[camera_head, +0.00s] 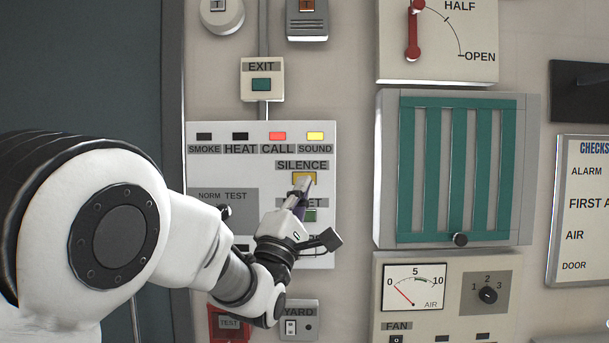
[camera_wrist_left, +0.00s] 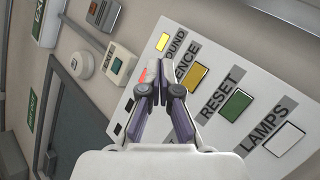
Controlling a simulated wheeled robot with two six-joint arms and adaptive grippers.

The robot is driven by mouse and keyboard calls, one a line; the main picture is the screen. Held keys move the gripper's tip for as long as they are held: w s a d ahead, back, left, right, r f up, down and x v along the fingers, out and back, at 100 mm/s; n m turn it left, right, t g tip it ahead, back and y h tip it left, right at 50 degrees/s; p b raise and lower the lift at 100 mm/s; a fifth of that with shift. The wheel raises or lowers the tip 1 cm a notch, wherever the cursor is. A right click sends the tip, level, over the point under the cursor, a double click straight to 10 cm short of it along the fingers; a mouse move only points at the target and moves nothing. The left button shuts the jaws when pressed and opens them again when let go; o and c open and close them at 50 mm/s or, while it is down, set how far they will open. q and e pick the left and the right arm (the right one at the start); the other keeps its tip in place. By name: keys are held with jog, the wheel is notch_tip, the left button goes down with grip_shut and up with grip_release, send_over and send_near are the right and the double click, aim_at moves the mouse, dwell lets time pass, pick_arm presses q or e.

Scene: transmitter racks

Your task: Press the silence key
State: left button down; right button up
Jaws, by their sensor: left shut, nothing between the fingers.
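The silence key (camera_head: 305,175) is a yellow key under the SILENCE label on a pale alarm panel (camera_head: 260,131). In the left wrist view the yellow silence key (camera_wrist_left: 194,78) shows just right of the fingers. My left gripper (camera_head: 301,186) is shut and empty, its fingertips overlapping the lower part of the key in the head view. In the left wrist view the closed gripper (camera_wrist_left: 161,68) points at the panel. I cannot tell whether the tips touch the key. My right gripper is in neither view.
The green reset key (camera_head: 310,215) sits just below, partly hidden by my gripper; the white lamps key (camera_wrist_left: 284,139) is beyond it. The red CALL lamp (camera_head: 277,136) and yellow SOUND lamp (camera_head: 315,136) look bright. An EXIT button (camera_head: 262,84) is above, a green-slatted vent (camera_head: 458,170) at right.

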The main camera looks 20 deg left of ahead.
pick_arm(q)
jog(key=w+a+p, duration=0.2)
jog(key=w+p, duration=0.2)
jog(key=w, duration=0.4)
jog(key=shift+w+a, duration=0.3)
jog(key=shift+w, duration=0.05)
dwell(1.4)
jog(key=shift+w+a, duration=0.1)
jog(key=shift+w, duration=0.3)
